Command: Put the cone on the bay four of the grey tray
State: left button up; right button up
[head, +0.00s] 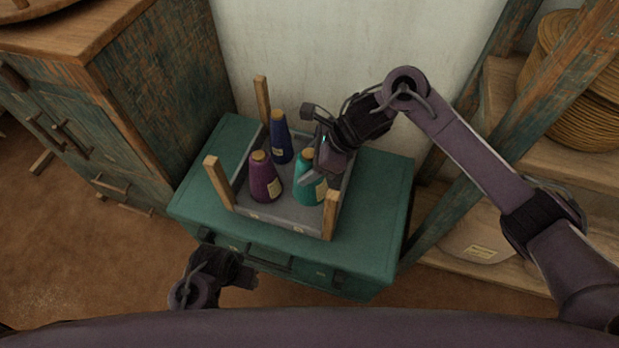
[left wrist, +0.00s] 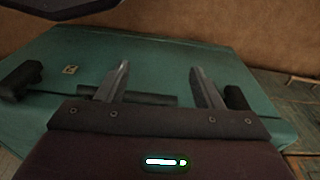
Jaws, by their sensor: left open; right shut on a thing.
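The grey tray (head: 282,219) has upright wooden posts at its corners and sits on a green chest. A teal cone (head: 309,190) with a tan tip and pale label stands upright at the tray's front right. My right gripper (head: 316,174) is shut on the teal cone from above and behind, hiding part of it. I cannot tell whether its base touches the tray floor. A purple cone (head: 264,180) stands front left in the tray, and a blue cone (head: 281,140) stands behind it. My left gripper (head: 243,277) is low in front of the chest; its jaws are open and empty in the left wrist view (left wrist: 162,85).
The green chest (head: 384,200) has clear lid space right of the tray. A worn wooden cabinet (head: 150,90) stands left. A shelf frame (head: 530,115) with coiled rope (head: 575,95) stands right. A pale wall (head: 320,45) is close behind.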

notch_tip(320, 180, down, 5)
jog(key=shift+f+b, duration=0.1)
jog(key=shift+b, duration=0.2)
jog(key=shift+f, duration=0.35)
jog(key=o, duration=1.5)
jog(key=shift+c, duration=0.2)
pick_arm(q)
notch_tip(320, 180, up, 2)
jog(key=shift+s+d+r, duration=0.1)
jog(key=shift+r, duration=0.1)
pick_arm(e)
jog(key=shift+d+r, duration=0.15)
jog(key=shift+r, duration=0.1)
jog(key=v, duration=0.6)
jog(key=shift+r+p, duration=0.1)
jog(key=shift+p, duration=0.2)
pick_arm(q)
jog(key=shift+w+f, duration=0.15)
jog(key=shift+f, duration=0.4)
jog(key=shift+w+f, duration=0.15)
jog(key=shift+f, duration=0.35)
pick_arm(e)
jog(key=shift+s+d+r, duration=0.1)
jog(key=shift+d+r, duration=0.1)
jog(key=shift+r, duration=0.15)
pick_arm(q)
jog(key=shift+s, duration=0.1)
